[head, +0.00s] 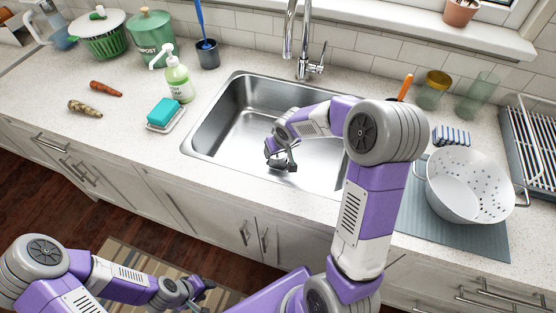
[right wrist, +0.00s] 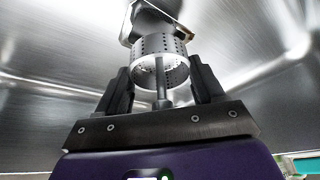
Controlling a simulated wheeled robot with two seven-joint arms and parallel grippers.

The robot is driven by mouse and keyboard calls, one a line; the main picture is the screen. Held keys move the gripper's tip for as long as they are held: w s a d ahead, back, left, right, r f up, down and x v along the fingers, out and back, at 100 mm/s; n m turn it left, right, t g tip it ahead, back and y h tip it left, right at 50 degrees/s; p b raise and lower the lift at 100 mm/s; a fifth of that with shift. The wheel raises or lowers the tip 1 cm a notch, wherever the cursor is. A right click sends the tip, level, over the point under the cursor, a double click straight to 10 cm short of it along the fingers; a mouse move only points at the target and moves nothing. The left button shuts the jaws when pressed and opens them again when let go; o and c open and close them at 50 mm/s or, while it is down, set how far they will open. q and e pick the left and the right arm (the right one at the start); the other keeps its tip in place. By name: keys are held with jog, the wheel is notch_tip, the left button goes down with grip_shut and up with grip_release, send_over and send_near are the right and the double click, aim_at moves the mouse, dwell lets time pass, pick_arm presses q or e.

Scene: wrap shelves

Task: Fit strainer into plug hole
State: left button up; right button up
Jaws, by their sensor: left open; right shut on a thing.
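The strainer (right wrist: 165,52) is a small perforated metal basket with a central stem. In the right wrist view its stem stands between the two dark fingers of my right gripper (right wrist: 163,88), which is shut on it. In the head view my right gripper (head: 283,163) reaches low into the steel sink (head: 240,120), near its front wall. The strainer is too small to make out clearly there. The plug hole cannot be made out for certain; a dark shape with a bright rim shows beyond the strainer in the right wrist view. My left gripper (head: 206,287) is open and empty, low in front of the cabinets.
A soap bottle (head: 178,80) and a teal sponge (head: 163,112) on a dish stand left of the sink. The faucet (head: 303,45) rises behind it. A white colander (head: 466,188) sits on a grey mat at the right. Two carrot-like vegetables lie on the left counter.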

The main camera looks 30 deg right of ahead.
notch_tip(320, 180, down, 5)
jog(key=shift+r+b, duration=0.2)
jog(key=shift+b, duration=0.7)
jog(key=shift+r, duration=0.15)
jog(key=shift+f, duration=0.2)
jog(key=o, duration=0.8)
jog(key=shift+o, duration=0.2)
jog(key=shift+r, duration=0.1)
jog(key=shift+r, duration=0.25)
jog(key=p+v, duration=0.4)
jog(key=v, duration=0.7)
jog(key=shift+s+r, duration=0.25)
jog(key=shift+r, duration=0.05)
